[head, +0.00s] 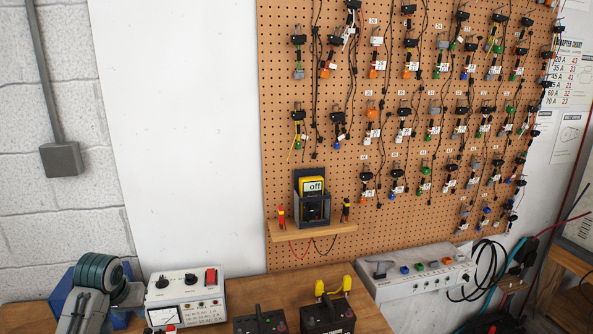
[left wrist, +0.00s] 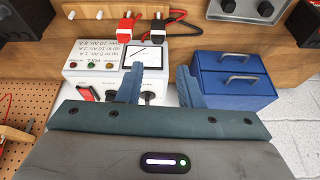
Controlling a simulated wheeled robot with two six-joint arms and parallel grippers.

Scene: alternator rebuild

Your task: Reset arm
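My left arm shows at the lower left of the head view, with its dark green wrist part (head: 99,272) in front of the white wall and over the bench. In the left wrist view my left gripper (left wrist: 160,86) has its two blue-grey fingers apart with nothing between them. The fingers stand in front of a white tester box (left wrist: 88,62) and a blue drawer box (left wrist: 232,80). I cannot tell whether they touch either one. My right gripper is in neither view.
The tester (head: 186,297) stands just right of my left arm on the wooden bench (head: 240,291). Two batteries (head: 262,322) and a white socket panel (head: 422,276) stand further right. A pegboard (head: 345,185) of hanging parts and a shelf (head: 311,231) with a yellow meter (head: 312,187) rise behind.

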